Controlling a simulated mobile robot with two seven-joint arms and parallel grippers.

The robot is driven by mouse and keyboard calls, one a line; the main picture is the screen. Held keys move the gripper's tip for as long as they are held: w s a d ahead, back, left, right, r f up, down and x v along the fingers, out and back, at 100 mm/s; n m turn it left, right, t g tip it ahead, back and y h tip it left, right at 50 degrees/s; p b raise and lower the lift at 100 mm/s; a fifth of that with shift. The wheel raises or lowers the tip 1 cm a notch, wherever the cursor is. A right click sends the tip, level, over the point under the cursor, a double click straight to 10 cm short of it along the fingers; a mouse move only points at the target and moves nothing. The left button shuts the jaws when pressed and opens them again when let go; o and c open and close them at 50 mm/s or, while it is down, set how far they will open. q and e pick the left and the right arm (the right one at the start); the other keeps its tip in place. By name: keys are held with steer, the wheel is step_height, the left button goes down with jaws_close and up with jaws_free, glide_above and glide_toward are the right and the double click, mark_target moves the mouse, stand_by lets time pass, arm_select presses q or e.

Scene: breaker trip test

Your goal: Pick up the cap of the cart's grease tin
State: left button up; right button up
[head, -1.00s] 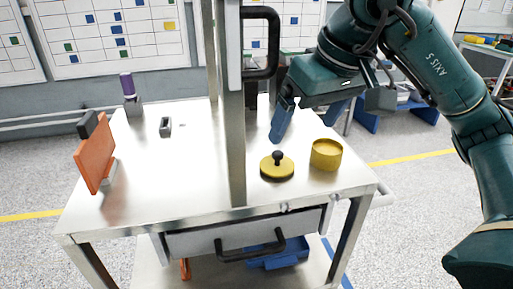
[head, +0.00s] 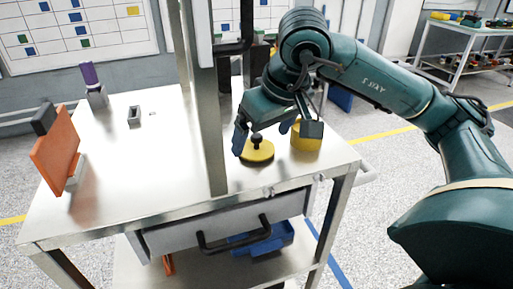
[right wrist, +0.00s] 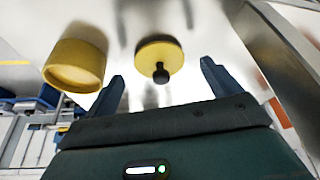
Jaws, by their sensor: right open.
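The cap (head: 257,153) is a yellow disc with a black knob, lying on the cart top (head: 130,185). The yellow grease tin (head: 306,140) stands just right of it, partly hidden by my right arm. My right gripper (head: 263,132) is open, its blue fingers to either side of the cap's knob in the head view. In the right wrist view the cap (right wrist: 158,55) shows between and beyond the fingertips (right wrist: 162,72), and the tin (right wrist: 75,65) is left of them. I cannot tell whether the fingers touch the cap. My left gripper is out of view.
A metal post (head: 205,120) rises from the cart just left of the cap, with a black handle (head: 235,40) on it. An orange plate (head: 55,150), a purple-topped item (head: 90,78) and a small grey holder (head: 134,116) stand at left. The cart's left middle is clear.

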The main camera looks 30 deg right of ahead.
mark_target(257, 144)
steer(key=shift+x, duration=1.45)
steer(key=shift+d, duration=0.1)
steer(key=shift+c, duration=0.3)
steer(key=c, duration=1)
steer(key=shift+r, duration=0.1)
